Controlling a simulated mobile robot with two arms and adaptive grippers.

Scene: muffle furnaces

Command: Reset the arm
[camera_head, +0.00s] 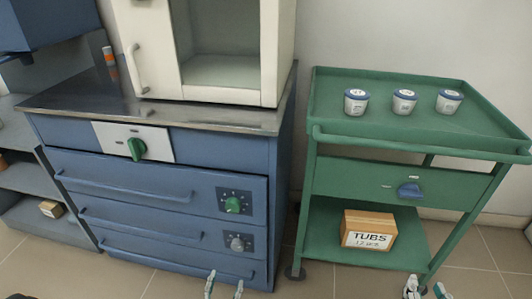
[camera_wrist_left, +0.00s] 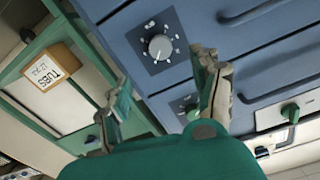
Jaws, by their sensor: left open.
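My left gripper (camera_head: 224,287) shows at the bottom edge of the head view, in front of the lower drawers of the blue cabinet (camera_head: 160,172). Its two fingers stand apart with nothing between them. The left wrist view shows the same open fingers (camera_wrist_left: 168,92), with the cabinet front and a grey knob (camera_wrist_left: 160,47) beyond them. My right gripper (camera_head: 427,289) is at the bottom edge further right, below the green cart (camera_head: 408,178). Its fingertips are apart and hold nothing visible. Most of both arms is out of view.
A white furnace (camera_head: 275,50) with an open chamber stands on the cabinet. Three white jars with blue lids (camera_head: 404,101) stand on the cart's top. A TUBS box (camera_head: 368,230) sits on its lower shelf. Grey shelves are at the left; tiled floor lies in front.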

